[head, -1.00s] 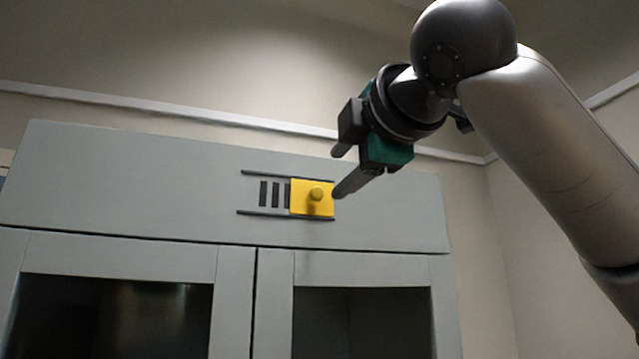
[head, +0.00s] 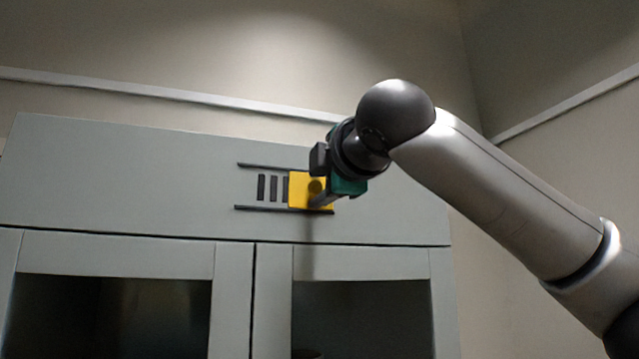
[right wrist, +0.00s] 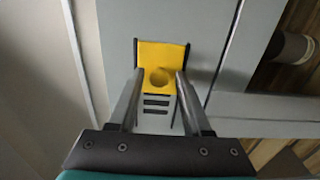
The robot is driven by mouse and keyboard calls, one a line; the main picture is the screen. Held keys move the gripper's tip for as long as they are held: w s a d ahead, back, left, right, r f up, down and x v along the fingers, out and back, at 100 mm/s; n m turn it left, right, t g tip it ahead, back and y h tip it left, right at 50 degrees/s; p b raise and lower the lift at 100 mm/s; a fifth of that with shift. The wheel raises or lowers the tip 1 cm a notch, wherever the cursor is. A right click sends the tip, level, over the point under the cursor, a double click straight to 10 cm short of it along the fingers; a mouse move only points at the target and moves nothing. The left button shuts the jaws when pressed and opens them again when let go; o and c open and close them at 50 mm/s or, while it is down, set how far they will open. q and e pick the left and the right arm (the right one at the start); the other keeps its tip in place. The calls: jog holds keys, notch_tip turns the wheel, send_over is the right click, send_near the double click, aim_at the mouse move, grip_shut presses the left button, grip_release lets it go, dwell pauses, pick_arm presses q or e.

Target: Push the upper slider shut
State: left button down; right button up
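My left gripper is not in view.
The grey cabinet (head: 120,180) has two framed doors with dark panes below the top panel. A round vessel (right wrist: 290,48) shows at the right of the right wrist view, by wooden surfaces. A pale wall rail (head: 170,100) runs behind the cabinet.

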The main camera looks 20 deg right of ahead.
grip_shut()
dwell(1.1)
